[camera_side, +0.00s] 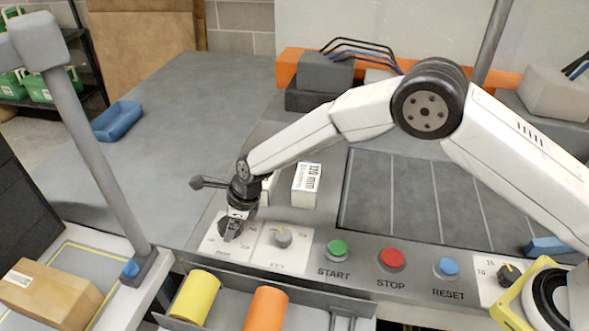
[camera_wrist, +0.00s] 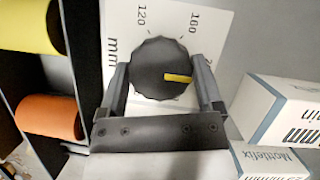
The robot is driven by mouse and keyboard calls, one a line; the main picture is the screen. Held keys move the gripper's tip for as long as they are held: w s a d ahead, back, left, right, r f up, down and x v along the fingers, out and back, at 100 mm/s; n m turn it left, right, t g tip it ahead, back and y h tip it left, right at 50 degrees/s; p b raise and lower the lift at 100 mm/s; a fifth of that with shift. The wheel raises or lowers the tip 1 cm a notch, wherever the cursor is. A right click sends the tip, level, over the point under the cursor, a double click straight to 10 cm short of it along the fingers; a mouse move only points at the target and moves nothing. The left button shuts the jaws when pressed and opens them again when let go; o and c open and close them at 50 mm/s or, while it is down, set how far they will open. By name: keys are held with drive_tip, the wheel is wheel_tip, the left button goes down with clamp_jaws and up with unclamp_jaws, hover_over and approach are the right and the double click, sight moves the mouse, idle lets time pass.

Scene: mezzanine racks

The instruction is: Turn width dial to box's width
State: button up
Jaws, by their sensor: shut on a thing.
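The width dial (camera_wrist: 160,68) is a dark ribbed knob with a yellow pointer, on a white plate printed "120", "160" and "mm". The pointer points right in the wrist view, toward a number mostly hidden by a finger. My gripper (camera_wrist: 163,85) is shut on the dial, one finger on each side. In the side view my gripper (camera_side: 231,230) reaches down onto the dial at the panel's left end. A white box (camera_side: 306,186) stands behind the panel; its label seems to read "120 mm". White boxes also show in the wrist view (camera_wrist: 275,112), their print cut off.
A second dial (camera_side: 283,238) sits just right of my gripper. Green START (camera_side: 338,247), red STOP (camera_side: 392,258) and blue RESET (camera_side: 447,267) buttons follow. Yellow (camera_side: 195,297) and orange (camera_side: 266,309) rolls lie in front. A cardboard box (camera_side: 50,295) is at lower left.

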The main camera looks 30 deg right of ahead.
drive_tip(key=n+g, duration=0.1)
drive_tip(key=n, duration=0.1)
drive_tip(key=n+g, duration=0.1)
drive_tip(key=n, duration=0.1)
drive_tip(key=shift+n+y, duration=0.3)
drive_tip(key=shift+n, duration=0.1)
drive_tip(key=n+g, duration=0.1)
drive_tip(key=n, duration=0.3)
drive_tip(key=shift+w+n+g, duration=0.15)
drive_tip(key=shift+n+g, duration=0.15)
drive_tip(key=shift+g, duration=0.1)
drive_tip(key=n+g+h, duration=0.1)
drive_tip(key=n, duration=0.3)
drive_tip(key=shift+n+g+h, duration=0.4)
drive_tip(key=shift+n+g, duration=0.1)
drive_tip(key=shift+n, duration=1)
drive_tip(key=shift+n+h, duration=0.3)
drive_tip(key=shift+n, duration=0.4)
drive_tip(key=o, duration=1)
drive_tip(key=shift+w+r, duration=0.1)
drive_tip(key=shift+r, duration=0.05)
